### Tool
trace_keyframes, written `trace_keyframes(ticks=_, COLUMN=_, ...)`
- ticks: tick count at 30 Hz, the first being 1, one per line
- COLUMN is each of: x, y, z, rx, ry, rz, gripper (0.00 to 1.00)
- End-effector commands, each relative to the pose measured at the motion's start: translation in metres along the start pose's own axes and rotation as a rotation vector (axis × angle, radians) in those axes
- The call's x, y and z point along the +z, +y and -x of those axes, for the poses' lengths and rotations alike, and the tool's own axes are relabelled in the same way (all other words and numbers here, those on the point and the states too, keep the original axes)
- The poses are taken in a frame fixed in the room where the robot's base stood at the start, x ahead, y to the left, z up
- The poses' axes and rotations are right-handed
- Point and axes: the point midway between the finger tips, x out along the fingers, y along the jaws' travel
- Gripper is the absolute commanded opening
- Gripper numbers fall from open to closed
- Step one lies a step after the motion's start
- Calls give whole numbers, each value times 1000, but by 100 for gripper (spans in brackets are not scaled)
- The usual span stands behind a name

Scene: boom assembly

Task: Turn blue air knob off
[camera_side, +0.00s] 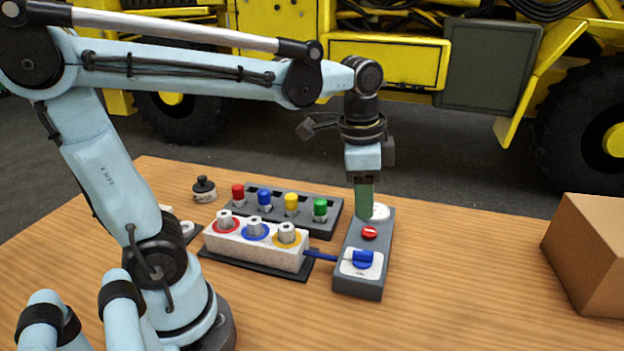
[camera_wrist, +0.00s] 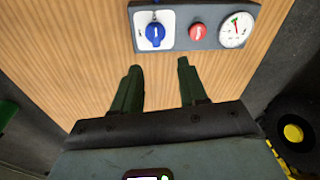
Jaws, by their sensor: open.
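The blue air knob (camera_side: 362,258) sits on a white plate at the near end of a grey control box (camera_side: 359,285). In the wrist view the knob (camera_wrist: 155,32) shows a white mark on its face, running up and down the picture. My gripper (camera_side: 365,200) points down with green fingers, near the gauge end of the box in the side view. In the wrist view my gripper (camera_wrist: 157,67) is open and empty, its two fingertips apart. The knob lies ahead of the gap between them, and neither finger touches it.
A red button (camera_side: 370,233) and a round gauge (camera_side: 380,211) share the box. A blue hose joins it to a white block (camera_side: 258,244) with coloured ring fittings. Behind stands a rack with several coloured plugs (camera_side: 291,203). A cardboard box (camera_side: 590,255) is at right.

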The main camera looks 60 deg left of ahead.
Motion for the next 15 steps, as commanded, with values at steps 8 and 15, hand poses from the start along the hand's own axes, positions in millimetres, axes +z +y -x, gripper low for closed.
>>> trace_keyframes(ticks=8, x=-10, y=-4, z=3, rx=78, ry=-99, rz=-160, gripper=43)
trace_keyframes(ticks=15, x=-9, y=-2, z=-15, rx=81, ry=-102, rz=-165, gripper=43)
